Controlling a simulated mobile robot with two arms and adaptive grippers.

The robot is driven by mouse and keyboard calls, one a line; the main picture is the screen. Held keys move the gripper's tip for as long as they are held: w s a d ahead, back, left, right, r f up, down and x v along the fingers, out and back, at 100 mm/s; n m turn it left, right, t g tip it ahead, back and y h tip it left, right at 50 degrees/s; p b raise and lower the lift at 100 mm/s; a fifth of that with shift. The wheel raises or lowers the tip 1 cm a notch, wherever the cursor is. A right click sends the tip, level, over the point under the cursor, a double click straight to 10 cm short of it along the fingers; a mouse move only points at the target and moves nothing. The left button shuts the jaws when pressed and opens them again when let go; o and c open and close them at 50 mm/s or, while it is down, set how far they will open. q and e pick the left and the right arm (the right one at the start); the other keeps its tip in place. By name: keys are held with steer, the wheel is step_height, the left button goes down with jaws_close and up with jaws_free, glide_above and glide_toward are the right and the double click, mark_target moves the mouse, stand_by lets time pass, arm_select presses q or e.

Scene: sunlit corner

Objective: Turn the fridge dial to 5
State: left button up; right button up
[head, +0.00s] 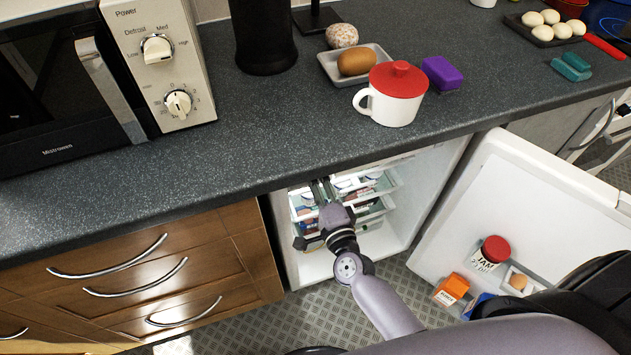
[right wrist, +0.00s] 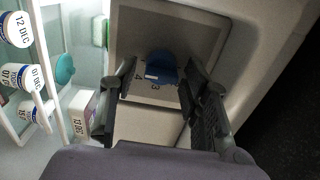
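The open fridge (head: 432,190) stands under the counter in the head view, and my right arm reaches into it. The blue fridge dial (right wrist: 164,62) is on a pale panel (right wrist: 203,35) in the right wrist view. It has a white mark on its lower left side; the numbers 3 and 4 show beside it, but the exact setting is unclear. My right gripper (right wrist: 160,72) is open, its two fingers on either side of the dial with gaps visible; contact is not seen. It shows small in the head view (head: 322,190). My left gripper is not in view.
Fridge shelves (right wrist: 49,75) hold dated white tubs (right wrist: 17,29) and a carton (right wrist: 82,112) left of the gripper. The open fridge door (head: 545,185) holds a red-lidded jam jar (head: 494,250) and an orange box (head: 452,288). Wooden drawers (head: 210,255) stand left of the fridge.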

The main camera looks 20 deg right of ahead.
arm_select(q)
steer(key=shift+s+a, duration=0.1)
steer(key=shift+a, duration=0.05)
arm_select(e)
steer(key=shift+s, duration=0.1)
steer(key=s, duration=1.1)
steer(key=shift+s+d, duration=0.2)
steer(key=shift+s, duration=0.2)
